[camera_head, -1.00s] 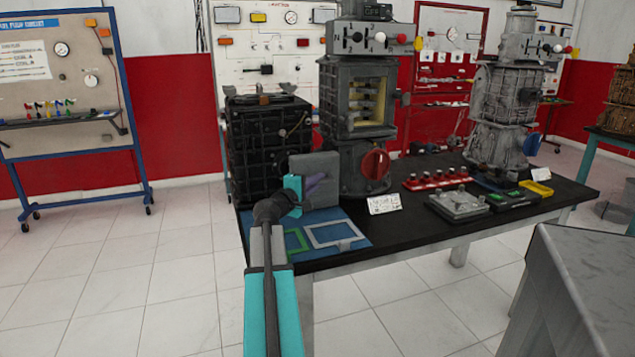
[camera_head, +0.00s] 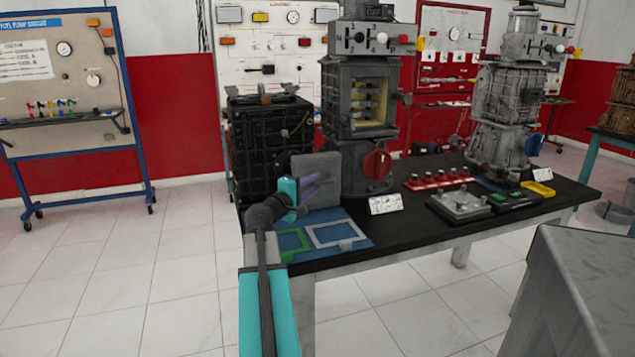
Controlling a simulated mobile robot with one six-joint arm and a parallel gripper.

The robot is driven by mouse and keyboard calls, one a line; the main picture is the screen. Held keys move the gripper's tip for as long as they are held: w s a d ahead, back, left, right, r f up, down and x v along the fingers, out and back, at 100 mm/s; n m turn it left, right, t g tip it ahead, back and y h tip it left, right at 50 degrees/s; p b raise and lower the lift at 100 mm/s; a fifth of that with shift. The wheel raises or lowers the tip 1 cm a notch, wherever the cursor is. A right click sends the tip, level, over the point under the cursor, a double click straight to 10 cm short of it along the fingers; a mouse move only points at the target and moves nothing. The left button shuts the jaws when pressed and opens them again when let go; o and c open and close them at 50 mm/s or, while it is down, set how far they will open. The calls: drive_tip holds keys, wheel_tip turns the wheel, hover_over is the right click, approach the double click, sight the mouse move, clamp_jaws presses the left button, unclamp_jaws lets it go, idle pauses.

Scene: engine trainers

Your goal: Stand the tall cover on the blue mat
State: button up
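The tall cover (camera_head: 326,166) is a flat grey plate. It stands upright at the back of the blue mat (camera_head: 355,229), in front of the black engine block; my gripper hides its lower left part. My gripper (camera_head: 316,184) has purple fingers on a teal body and is in front of the cover. Its two fingers show apart, with nothing seen between them. The mat also carries a green outline (camera_head: 291,240) and a white outline (camera_head: 336,234). Where the cover's bottom edge meets the mat is partly hidden.
A grey engine trainer with a red disc (camera_head: 376,164) stands just right of the cover. A small white label card (camera_head: 386,204) is beside the mat. The black engine block (camera_head: 262,140) is behind. A grey cabinet (camera_head: 580,285) stands at front right.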

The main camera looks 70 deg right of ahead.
drive_tip(key=v, duration=0.8)
drive_tip(key=shift+a, duration=0.3)
idle(0.5)
